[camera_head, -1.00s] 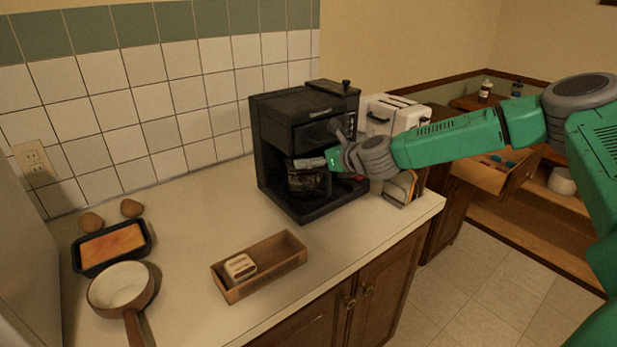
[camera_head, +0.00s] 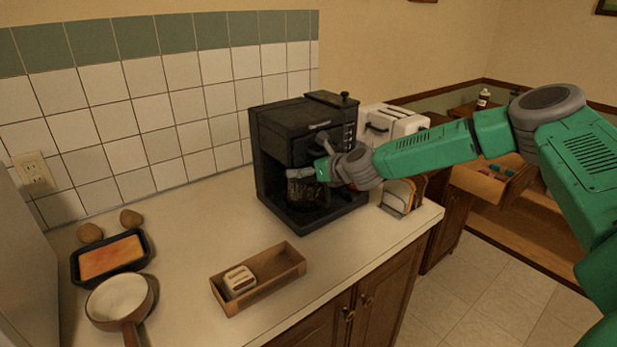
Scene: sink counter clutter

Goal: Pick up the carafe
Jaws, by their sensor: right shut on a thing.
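The carafe (camera_head: 305,193) is a dark glass pot in the bay of the black coffee maker (camera_head: 283,138), low above its base. My right gripper (camera_head: 310,174) is at the front of the coffee maker, shut on the carafe near its top. The gripper hides part of the carafe, and its handle is hard to make out. I cannot tell whether the carafe touches the base plate. My left gripper is not in view.
A white toaster (camera_head: 393,121) and a bread rack (camera_head: 399,197) stand right of the coffee maker. A wooden tray (camera_head: 276,281), a baking dish (camera_head: 148,245) and a pan (camera_head: 119,298) sit on the counter.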

